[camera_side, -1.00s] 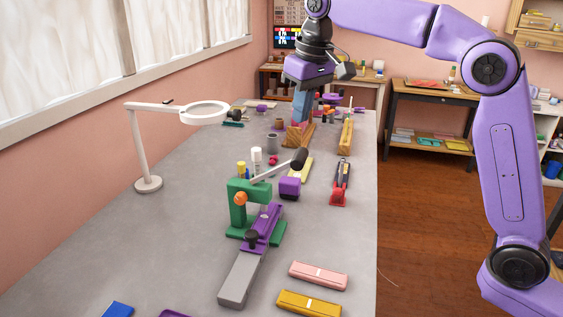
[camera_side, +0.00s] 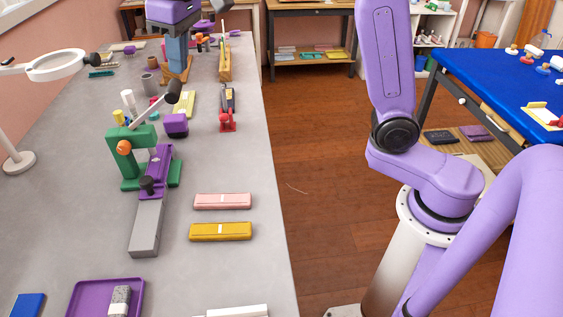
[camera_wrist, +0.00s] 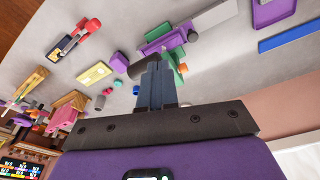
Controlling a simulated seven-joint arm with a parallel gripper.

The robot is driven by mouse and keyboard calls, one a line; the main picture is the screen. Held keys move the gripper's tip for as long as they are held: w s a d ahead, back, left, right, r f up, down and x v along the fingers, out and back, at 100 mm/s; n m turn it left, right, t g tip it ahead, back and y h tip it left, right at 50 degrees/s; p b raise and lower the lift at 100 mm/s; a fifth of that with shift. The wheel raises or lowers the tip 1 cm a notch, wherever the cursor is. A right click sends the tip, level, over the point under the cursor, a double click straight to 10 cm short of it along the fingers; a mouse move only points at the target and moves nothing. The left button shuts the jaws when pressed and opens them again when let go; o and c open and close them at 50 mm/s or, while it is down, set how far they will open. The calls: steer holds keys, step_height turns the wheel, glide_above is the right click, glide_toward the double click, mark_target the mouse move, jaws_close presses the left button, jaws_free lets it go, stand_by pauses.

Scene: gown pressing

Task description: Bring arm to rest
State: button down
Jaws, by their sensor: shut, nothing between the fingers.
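My gripper (camera_side: 177,62) is at the far end of the grey table (camera_side: 70,220), pointing down. Its two blue fingers are pressed together with nothing between them; the shut fingers also show in the wrist view (camera_wrist: 157,68). In the side view the tips appear in front of or above a wooden block (camera_side: 180,76); I cannot tell whether they touch it. The top of the wrist is cut off by the frame edge. The green press (camera_side: 128,170) with its purple clamp and grey bar stands nearer the camera, clear of the gripper.
A magnifier lamp (camera_side: 58,66) stands at the left. A red-and-black stapler-like tool (camera_side: 227,122), a purple block (camera_side: 176,126), pink case (camera_side: 222,201), yellow case (camera_side: 220,232) and purple tray (camera_side: 78,300) lie on the table. A blue-topped table (camera_side: 490,85) stands at right.

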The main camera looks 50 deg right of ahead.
steer(key=s+d+f+n, duration=0.2)
steer(key=s+d+f, duration=0.2)
steer(key=s, duration=0.6)
steer(key=s+d+f+n+g, duration=0.1)
steer(key=s+d+f+n, duration=0.2)
steer(key=s, duration=0.8)
steer(key=s+d+f+n, duration=0.2)
steer(key=s+d+f, duration=0.4)
steer(key=s+f, duration=0.2)
steer(key=shift+s+d+f+n+g, duration=0.3)
steer(key=shift+s+d, duration=0.05)
steer(key=shift+s, duration=0.8)
